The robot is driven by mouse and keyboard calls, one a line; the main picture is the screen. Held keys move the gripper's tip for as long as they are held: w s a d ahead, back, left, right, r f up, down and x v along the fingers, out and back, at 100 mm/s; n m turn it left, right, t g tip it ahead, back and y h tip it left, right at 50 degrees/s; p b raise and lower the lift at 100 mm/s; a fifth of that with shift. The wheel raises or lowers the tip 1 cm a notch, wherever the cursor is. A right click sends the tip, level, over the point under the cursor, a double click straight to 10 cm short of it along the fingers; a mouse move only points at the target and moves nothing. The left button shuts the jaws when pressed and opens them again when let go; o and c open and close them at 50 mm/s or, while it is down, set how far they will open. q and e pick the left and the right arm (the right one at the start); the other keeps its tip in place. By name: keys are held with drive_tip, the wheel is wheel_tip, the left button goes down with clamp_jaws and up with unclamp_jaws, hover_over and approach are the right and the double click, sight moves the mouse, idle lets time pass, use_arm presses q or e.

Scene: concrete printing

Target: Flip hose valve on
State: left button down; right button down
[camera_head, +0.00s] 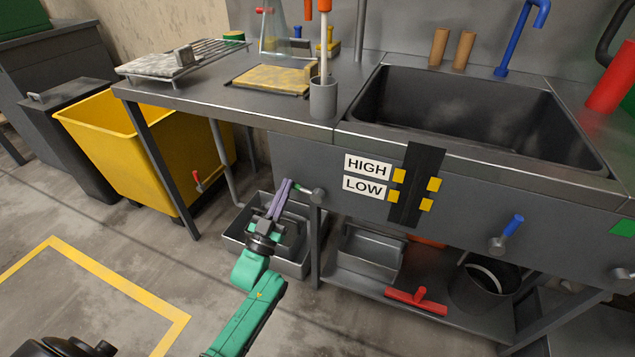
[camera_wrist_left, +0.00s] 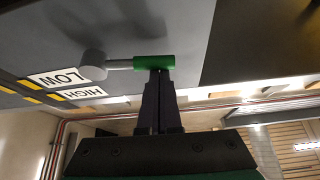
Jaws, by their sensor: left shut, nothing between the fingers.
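A valve with a green-tipped lever (camera_head: 302,189) and a grey round hub (camera_head: 318,195) is on the front panel of the sink bench, left of the HIGH and LOW labels. Its lever points left, roughly level, in the head view. My left gripper (camera_head: 287,184) is shut and empty at the lever's free end. In the left wrist view the green handle (camera_wrist_left: 150,61) lies across the closed fingertips (camera_wrist_left: 158,74). They look to be touching or very close; I cannot tell which. My right gripper is not in view.
A blue-handled valve (camera_head: 512,226) is farther right on the panel, and a red lever (camera_head: 198,181) is by the yellow bin (camera_head: 92,125). A grey tub (camera_head: 235,236) is on the floor beneath my gripper. The sink (camera_head: 465,83) is above right.

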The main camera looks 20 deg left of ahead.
use_arm(q)
drive_tip(key=shift+f+n+y, duration=0.45)
drive_tip(key=shift+n+y, duration=0.45)
drive_tip(key=shift+n, duration=0.3)
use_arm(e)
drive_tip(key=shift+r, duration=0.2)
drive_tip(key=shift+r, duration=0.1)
